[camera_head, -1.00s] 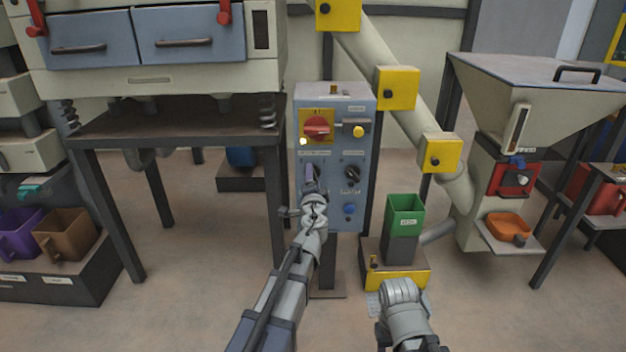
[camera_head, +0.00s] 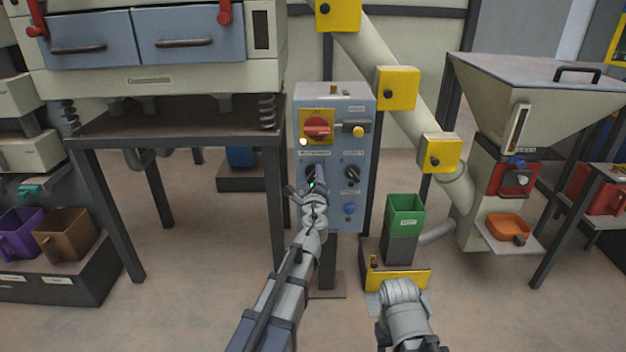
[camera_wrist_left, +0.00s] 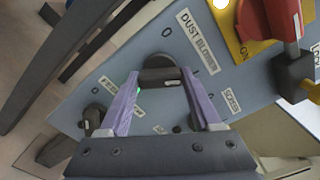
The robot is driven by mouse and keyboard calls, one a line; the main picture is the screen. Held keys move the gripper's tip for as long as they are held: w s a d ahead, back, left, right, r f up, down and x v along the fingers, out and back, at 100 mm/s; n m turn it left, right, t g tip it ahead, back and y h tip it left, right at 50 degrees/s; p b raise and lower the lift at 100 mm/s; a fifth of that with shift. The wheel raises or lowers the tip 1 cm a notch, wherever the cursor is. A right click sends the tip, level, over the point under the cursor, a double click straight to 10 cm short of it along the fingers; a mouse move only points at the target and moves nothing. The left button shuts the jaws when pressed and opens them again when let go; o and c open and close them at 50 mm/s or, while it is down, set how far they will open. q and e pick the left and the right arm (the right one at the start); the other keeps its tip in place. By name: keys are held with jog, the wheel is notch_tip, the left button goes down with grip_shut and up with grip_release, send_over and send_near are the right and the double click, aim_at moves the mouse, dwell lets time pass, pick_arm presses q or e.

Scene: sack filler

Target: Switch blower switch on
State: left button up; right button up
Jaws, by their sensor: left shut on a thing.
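The blower switch is a dark rotary knob (camera_wrist_left: 160,74) on the grey-blue control panel (camera_head: 337,101), beside a "DUST BLOWER" label in the left wrist view. My left gripper (camera_head: 316,176) is at the panel's lower left knob in the head view. In the left wrist view its two purple fingers (camera_wrist_left: 160,88) sit on either side of the knob and are shut on it. A small green glow shows beside one finger in both views. My right arm's grey wrist (camera_head: 401,296) is low in the head view; its fingers cannot be made out.
A red rotary handle (camera_head: 317,128) on a yellow plate is above the switch. Another dark knob (camera_head: 352,174) and a blue button (camera_head: 350,209) are to its right. A green bin (camera_head: 405,217) stands right of the panel. Open floor lies in front.

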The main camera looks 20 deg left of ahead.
pick_arm(q)
jog(key=shift+m, duration=0.9)
jog(key=o, duration=1.4)
jog(key=shift+s, duration=0.1)
jog(key=v, duration=0.7)
jog(key=shift+s+d, duration=0.2)
jog(key=shift+s, duration=0.15)
